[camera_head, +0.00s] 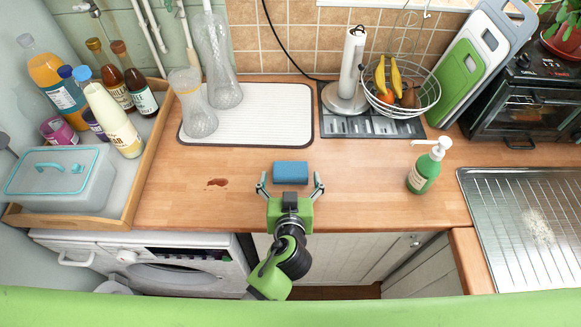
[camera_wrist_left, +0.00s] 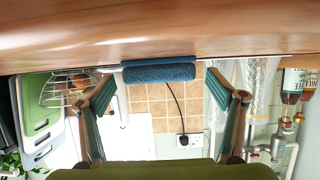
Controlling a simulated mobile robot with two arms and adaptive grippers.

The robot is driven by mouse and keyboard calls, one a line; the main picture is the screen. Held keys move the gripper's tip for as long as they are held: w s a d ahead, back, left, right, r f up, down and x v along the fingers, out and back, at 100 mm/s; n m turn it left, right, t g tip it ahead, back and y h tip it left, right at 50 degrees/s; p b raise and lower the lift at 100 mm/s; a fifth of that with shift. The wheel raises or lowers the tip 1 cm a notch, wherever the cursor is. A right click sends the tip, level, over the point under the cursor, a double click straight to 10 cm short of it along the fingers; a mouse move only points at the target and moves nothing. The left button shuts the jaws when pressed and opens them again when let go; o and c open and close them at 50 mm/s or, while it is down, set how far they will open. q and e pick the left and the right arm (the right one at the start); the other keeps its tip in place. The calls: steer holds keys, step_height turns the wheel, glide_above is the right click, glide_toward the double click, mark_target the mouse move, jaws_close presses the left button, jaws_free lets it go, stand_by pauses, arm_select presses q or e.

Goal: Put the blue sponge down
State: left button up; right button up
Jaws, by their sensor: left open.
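The blue sponge (camera_head: 291,172) lies flat on the wooden counter, near its front edge. My left gripper (camera_head: 290,183) is open just in front of it, with its fingers spread to either side and apart from the sponge. In the left wrist view, which is upside down, the sponge (camera_wrist_left: 158,72) rests against the counter, centred ahead of the two open fingers (camera_wrist_left: 160,92). Nothing is held between the fingers. My right gripper is not in view.
A red-brown spill (camera_head: 217,183) is left of the sponge. A green soap bottle (camera_head: 428,166) stands to the right, before the metal sink drainer (camera_head: 530,225). A white drying mat (camera_head: 262,113) lies behind. A wooden tray (camera_head: 150,150) with bottles is at left.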

arm_select(q)
steer(key=shift+x, duration=0.8)
steer(key=shift+s, duration=0.1)
steer(key=c, duration=0.9)
steer(key=shift+c, duration=0.4)
